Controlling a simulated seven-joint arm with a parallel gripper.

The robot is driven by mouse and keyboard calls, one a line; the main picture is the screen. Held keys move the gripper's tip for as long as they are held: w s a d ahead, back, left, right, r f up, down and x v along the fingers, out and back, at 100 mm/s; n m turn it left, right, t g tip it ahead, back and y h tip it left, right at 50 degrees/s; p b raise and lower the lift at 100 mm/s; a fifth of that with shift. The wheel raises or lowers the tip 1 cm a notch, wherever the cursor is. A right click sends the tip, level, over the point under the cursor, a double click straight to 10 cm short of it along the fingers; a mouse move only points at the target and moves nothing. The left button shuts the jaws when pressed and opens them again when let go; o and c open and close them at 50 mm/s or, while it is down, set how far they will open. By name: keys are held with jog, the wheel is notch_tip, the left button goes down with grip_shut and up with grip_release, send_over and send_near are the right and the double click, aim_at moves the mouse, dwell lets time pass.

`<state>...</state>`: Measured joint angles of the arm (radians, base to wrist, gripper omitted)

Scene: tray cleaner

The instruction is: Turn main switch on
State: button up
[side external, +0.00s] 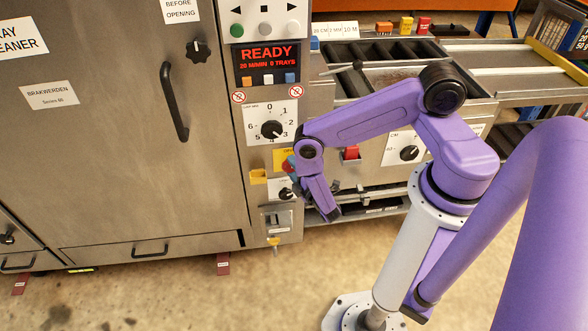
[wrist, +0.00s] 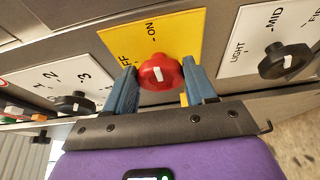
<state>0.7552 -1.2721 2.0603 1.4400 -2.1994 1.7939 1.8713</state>
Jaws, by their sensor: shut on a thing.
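The main switch is a red knob (wrist: 172,80) with a white mark, on a yellow plate (wrist: 182,32) lettered OFF and ON in the wrist view. My gripper (wrist: 160,72) has its two blue fingers on either side of the knob and is shut on it. I cannot tell surely which label the white mark points to. In the side view my gripper (side external: 290,166) reaches the machine's front panel, and a bit of the yellow plate (side external: 279,154) shows beside it. The knob is mostly hidden there.
A black MID/LIGHT knob (wrist: 284,62) is on the right and a numbered dial knob (wrist: 75,103) on the left. The numbered dial (side external: 272,129) is above my gripper in the side view. A lit READY display (side external: 268,60) is higher. A red switch (side external: 351,153) is to the right.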

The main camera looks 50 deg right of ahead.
jog(key=o, duration=1)
jog(key=shift+s, duration=0.15)
jog(key=shift+v, duration=5.85)
jog(key=shift+a+f, duration=0.1)
jog(key=a+r+m+g+h, duration=0.25)
jog(key=a+r+g, duration=0.2)
jog(key=r, duration=0.65)
jog(key=a+r+m+g+h, duration=0.25)
jog(key=r+g, duration=0.25)
jog(key=r, duration=0.5)
jog(key=s+r+n+g+y, duration=0.1)
jog(key=s+r+g+y, duration=0.1)
jog(key=s+r+y, duration=0.2)
jog(key=s+a+r+n+g+y, duration=0.1)
jog(key=s+r+g+y, duration=0.1)
jog(key=s+r+y, duration=0.2)
jog(key=s+r+n+g+y, duration=0.2)
jog(key=s+r+g+y, duration=0.1)
jog(key=s+r, duration=0.5)
jog(key=shift+a+r+y, duration=0.15)
jog(key=shift+a+y, duration=0.25)
jog(key=shift+y, duration=0.2)
